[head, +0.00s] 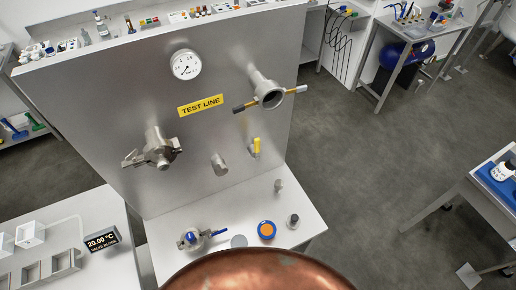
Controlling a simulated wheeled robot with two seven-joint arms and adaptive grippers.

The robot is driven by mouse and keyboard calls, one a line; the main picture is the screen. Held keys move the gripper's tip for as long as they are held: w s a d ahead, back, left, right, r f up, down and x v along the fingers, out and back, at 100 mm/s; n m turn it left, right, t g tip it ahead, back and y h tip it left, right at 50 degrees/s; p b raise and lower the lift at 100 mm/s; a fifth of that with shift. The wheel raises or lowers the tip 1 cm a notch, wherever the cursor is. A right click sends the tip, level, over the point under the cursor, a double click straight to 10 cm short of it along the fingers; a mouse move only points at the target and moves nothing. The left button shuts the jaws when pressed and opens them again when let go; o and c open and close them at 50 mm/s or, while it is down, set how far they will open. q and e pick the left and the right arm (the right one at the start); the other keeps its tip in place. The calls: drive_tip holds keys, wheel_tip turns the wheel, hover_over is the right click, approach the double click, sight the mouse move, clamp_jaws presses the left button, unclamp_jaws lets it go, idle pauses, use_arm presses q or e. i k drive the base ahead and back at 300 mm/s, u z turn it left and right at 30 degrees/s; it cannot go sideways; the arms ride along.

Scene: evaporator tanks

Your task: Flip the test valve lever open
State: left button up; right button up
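A steel panel (215,120) stands upright in front of me with a yellow "TEST LINE" label (200,105). A second valve with a blue lever (216,233) lies on the white shelf below. Neither gripper is in view.
An orange-and-blue round item (267,230) and a small knob (293,221) stand on the shelf. Open floor (375,160) is to the right.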

sight(257, 141)
drive_tip(key=u, duration=2.05)
drive_tip(key=k, duration=1.05)
drive_tip(key=z, duration=1.6)
